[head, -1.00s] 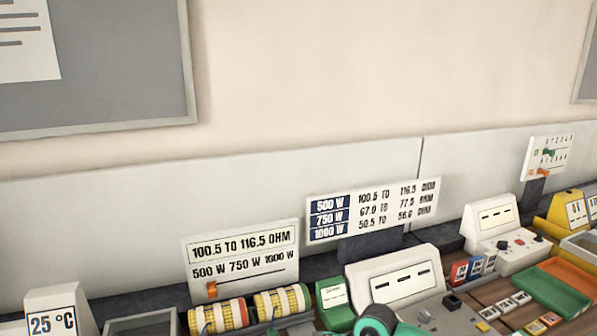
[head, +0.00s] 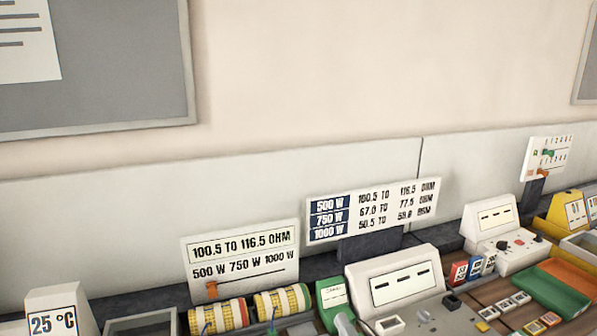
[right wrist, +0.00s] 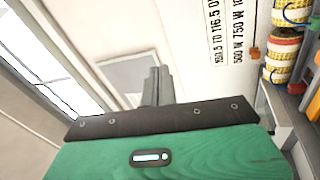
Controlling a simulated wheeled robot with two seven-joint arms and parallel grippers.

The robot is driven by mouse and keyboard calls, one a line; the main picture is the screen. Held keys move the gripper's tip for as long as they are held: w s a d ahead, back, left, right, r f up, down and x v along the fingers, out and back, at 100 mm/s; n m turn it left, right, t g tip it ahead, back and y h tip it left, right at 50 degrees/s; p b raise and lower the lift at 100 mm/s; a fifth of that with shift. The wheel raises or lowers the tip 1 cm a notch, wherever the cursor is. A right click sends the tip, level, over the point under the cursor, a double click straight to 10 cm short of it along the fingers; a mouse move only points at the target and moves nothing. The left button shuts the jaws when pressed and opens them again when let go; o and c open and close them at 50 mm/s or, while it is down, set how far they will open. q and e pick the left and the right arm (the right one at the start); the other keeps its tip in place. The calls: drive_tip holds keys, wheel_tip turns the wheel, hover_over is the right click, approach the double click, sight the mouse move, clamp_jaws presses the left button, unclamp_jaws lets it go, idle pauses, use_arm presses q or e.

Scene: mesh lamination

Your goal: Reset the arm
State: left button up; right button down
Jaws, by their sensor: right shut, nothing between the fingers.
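My right gripper (right wrist: 158,72) shows in the right wrist view, its two grey fingers together with nothing between them. Its dark plate and green body fill the lower part of that view. My left gripper is not in view.
Yellow-banded coils (head: 220,316) stand below a slider sign (head: 240,262). A ratings board (head: 372,211), a 25 °C sign (head: 54,321), a second meter (head: 492,218) and small coloured cards (head: 474,267) line the bench.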

drive_tip(key=s+d+f+m+g+h, duration=0.3)
drive_tip(key=d+f+m+h, duration=0.1)
drive_tip(key=d+f+m, duration=0.25)
drive_tip(key=s+d+f+m+g+h, duration=0.3)
drive_tip(key=s+d+f+m+h, duration=0.15)
drive_tip(key=f+m, duration=0.2)
drive_tip(key=s+d+f+m+g, duration=0.25)
drive_tip(key=s+f+g, duration=0.25)
drive_tip(key=s, duration=0.4)
drive_tip(key=s+d+f+m+g, duration=0.1)
drive_tip(key=s+f+m+g, duration=0.2)
drive_tip(key=s+f+g, duration=0.5)
wheel_tip(320, 180, down, 30)
drive_tip(key=s+t, duration=0.1)
drive_tip(key=s, duration=0.1)
drive_tip(key=s+d+f, duration=0.3)
drive_tip(key=s+f, duration=1.5)
drive_tip(key=shift+s+f+g, duration=0.3)
drive_tip(key=shift+s+g, duration=0.05)
drive_tip(key=shift+g, duration=0.05)
